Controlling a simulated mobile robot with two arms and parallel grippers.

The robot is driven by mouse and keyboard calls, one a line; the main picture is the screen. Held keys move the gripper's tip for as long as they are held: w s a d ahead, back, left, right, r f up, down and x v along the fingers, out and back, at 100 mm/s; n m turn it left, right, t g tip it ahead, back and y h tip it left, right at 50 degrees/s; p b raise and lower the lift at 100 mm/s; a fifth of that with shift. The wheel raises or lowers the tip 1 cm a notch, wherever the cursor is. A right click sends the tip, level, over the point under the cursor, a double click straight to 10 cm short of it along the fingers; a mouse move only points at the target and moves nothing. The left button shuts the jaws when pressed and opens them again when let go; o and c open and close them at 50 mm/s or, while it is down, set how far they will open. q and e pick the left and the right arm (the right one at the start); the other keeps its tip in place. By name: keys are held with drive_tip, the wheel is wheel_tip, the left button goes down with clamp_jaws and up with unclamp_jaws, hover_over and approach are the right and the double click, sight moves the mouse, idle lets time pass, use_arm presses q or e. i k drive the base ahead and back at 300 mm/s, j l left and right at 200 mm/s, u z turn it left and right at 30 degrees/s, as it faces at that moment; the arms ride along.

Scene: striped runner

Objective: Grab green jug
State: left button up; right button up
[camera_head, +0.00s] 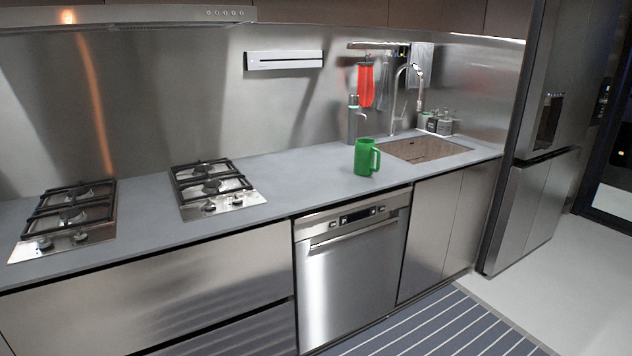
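A green jug (364,157) stands upright on the grey countertop (310,172), just left of the sink and above the dishwasher. Its handle points to the right in the picture. Nothing touches it. Neither my left nor my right gripper shows in the head view.
A sink (428,149) with a tall faucet (408,92) lies right of the jug. A grey bottle (354,121) stands behind the jug, and small jars (440,123) stand behind the sink. Two gas hobs (212,187) are at left. A striped runner (450,326) lies on the floor.

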sight(365, 149)
drive_tip(key=i+j+z, duration=0.1)
drive_tip(key=i+z, duration=0.3)
drive_tip(key=i+j+z, duration=0.25)
drive_tip(key=i+z, duration=0.2)
drive_tip(key=i+j+z, duration=0.4)
drive_tip(key=i, duration=0.05)
